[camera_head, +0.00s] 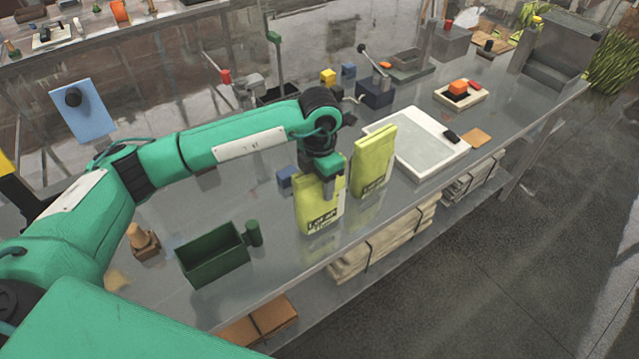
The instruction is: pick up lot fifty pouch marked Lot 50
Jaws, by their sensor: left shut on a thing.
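Two yellow-green pouches stand upright near the front edge of the metal bench (285,262). My left gripper (328,188) is at the top of the nearer pouch (313,212), shut on it from above. That pouch has a dark printed label low on its front, too small to read surely. Its base seems to be at the bench top; I cannot tell whether it touches. The other pouch (373,162) stands just to the right, close to my gripper, and its front shows no readable label. My right gripper is not in view.
A green open bin (213,256) and a small green cylinder (254,233) stand left of the pouches. A white tray (416,140) lies to the right. A dark blue block (286,177) sits behind the gripped pouch. A wooden stamp-like object (142,241) stands far left.

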